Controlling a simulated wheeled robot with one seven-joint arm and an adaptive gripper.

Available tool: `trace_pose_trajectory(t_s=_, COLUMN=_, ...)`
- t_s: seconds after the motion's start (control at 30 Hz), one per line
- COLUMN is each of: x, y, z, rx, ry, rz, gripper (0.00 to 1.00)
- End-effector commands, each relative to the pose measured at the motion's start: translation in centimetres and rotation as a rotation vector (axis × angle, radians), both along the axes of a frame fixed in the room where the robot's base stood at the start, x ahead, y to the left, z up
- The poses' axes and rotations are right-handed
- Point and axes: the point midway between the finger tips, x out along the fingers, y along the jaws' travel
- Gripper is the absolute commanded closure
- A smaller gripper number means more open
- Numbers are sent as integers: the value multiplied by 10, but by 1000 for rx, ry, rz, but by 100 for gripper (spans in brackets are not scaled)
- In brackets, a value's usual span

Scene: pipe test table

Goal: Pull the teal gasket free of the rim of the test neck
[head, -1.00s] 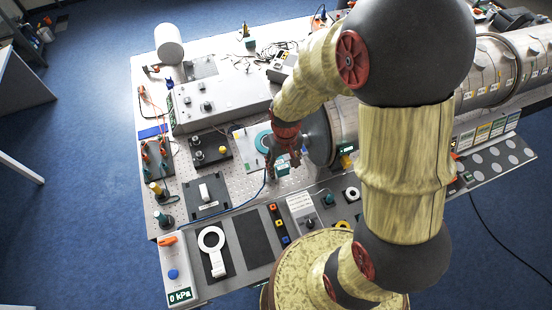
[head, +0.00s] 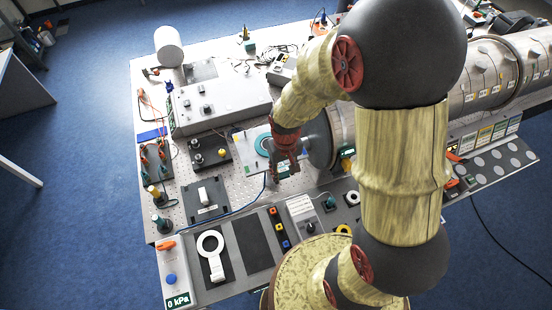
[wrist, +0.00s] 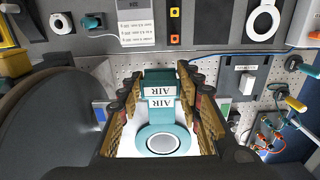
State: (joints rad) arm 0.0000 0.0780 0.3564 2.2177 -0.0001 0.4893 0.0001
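A flat teal ring (head: 263,144), which looks like the gasket, lies around a pale grey round centre on a white plate. It also shows in the wrist view (wrist: 145,142), below a teal block with white AIR labels (wrist: 160,85). I cannot tell whether the ring is seated on a rim. My gripper (head: 285,174) points down over the teal block, to the lower right of the ring. In the wrist view its fingers (wrist: 162,95) are apart, one on each side of the block. Contact with the block cannot be made out. The fingers hide part of the block in the head view.
A large pipe's dark end flange (head: 319,138) stands close to the right of my gripper, and looms left in the wrist view (wrist: 45,125). A grey control box (head: 222,103) stands behind. A switch box (head: 206,197) and a white ring handle (head: 211,243) lie left.

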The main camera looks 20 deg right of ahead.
Motion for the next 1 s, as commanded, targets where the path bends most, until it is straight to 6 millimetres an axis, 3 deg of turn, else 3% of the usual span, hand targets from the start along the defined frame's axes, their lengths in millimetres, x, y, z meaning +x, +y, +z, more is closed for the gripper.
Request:
trace_pose_trajectory(t_s=0.47, x=0, y=0, z=0, rx=0, ry=0, rz=0, gripper=94)
trace_pose_trajectory(t_s=1.0, x=0, y=0, z=17, rx=0, ry=-1, rz=0, gripper=95)
